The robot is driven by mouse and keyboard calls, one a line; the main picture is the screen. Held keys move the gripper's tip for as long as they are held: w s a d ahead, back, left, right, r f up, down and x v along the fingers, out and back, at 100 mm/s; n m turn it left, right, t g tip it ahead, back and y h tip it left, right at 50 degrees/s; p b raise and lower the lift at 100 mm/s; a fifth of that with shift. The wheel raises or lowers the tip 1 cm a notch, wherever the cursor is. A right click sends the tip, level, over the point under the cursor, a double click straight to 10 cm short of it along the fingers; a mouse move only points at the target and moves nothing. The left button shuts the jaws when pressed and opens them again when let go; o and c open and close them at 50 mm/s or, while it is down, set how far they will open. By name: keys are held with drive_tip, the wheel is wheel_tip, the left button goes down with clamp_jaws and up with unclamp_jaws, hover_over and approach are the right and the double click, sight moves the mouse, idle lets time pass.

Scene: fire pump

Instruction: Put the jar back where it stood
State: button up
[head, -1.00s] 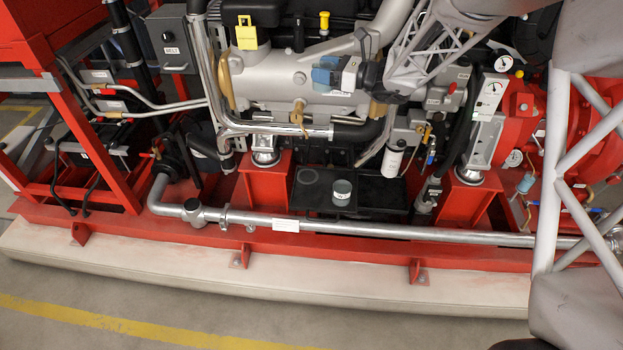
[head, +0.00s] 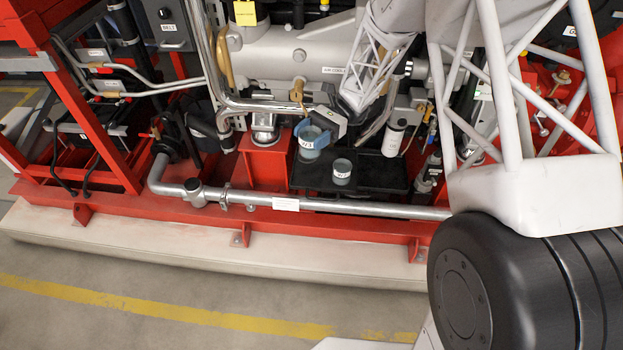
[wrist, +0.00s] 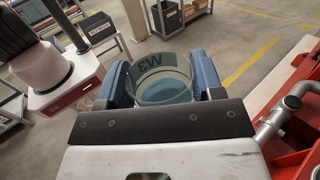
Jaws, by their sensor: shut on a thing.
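My gripper (head: 313,134) has blue fingers shut on a jar (head: 308,153), a clear cup with blue-grey contents and a label that seems to read W3. The wrist view shows the jar (wrist: 163,91) between the two blue fingers. In the head view the jar appears upright over the left part of a black tray (head: 381,178). I cannot tell whether its base touches the tray. The round mark seen earlier on the tray's left part is now hidden behind the jar. A second, similar jar (head: 342,173) stands on the tray just to the right.
A red support block (head: 265,166) is close left of the tray. A silver pipe (head: 330,207) runs along its front. A white filter cylinder (head: 394,139) hangs at the back right. Engine parts (head: 285,55) crowd behind. The tray's right part is clear.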

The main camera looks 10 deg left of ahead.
drive_tip(key=s+d+f+n+t+h, duration=0.5)
drive_tip(key=s+d+f+n+h, duration=0.15)
drive_tip(key=n+h, duration=0.65)
drive_tip(key=s+d+f+n+t+h, duration=0.55)
drive_tip(key=d+n+h, duration=0.35)
drive_tip(key=h, duration=0.6)
drive_tip(key=w+a+n+t+y, duration=0.1)
drive_tip(key=a+n+t+y, duration=0.4)
drive_tip(key=n+t, duration=0.3)
drive_tip(key=w+a+f+n+t+y, duration=0.1)
drive_tip(key=a+n+t+y, duration=0.4)
drive_tip(key=n+t, duration=0.4)
drive_tip(key=t, duration=0.3)
drive_tip(key=shift+w, duration=0.15)
